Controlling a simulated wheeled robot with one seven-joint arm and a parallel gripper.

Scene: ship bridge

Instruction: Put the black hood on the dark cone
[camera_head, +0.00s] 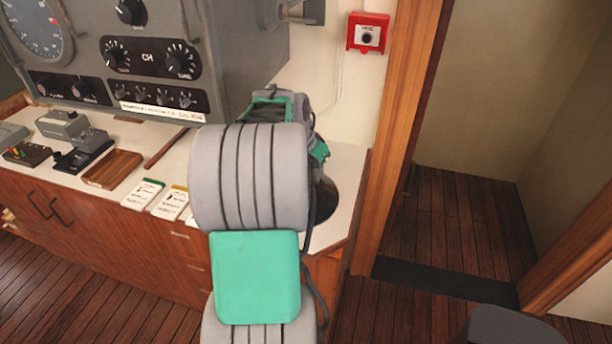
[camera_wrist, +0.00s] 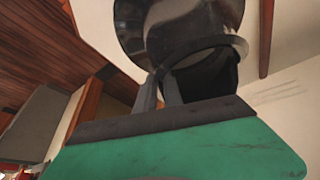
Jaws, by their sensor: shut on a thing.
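My gripper (camera_wrist: 160,86) is shut on the black hood (camera_wrist: 208,72), a short dark tube with a rim, in the wrist view. The dark cone (camera_wrist: 180,22) shows as a wide glossy dark shape just past the hood. The two overlap there, and I cannot tell whether they touch. In the head view, part of the dark cone (camera_head: 326,200) shows on the white worktop at the right of my arm. My arm hides the gripper and the hood in that view.
A grey instrument console (camera_head: 150,60) stands at the back left of the worktop (camera_head: 345,165). Cards (camera_head: 143,194), a wooden block (camera_head: 113,169) and small devices (camera_head: 82,150) lie at the left. A wooden door frame (camera_head: 400,130) rises close on the right.

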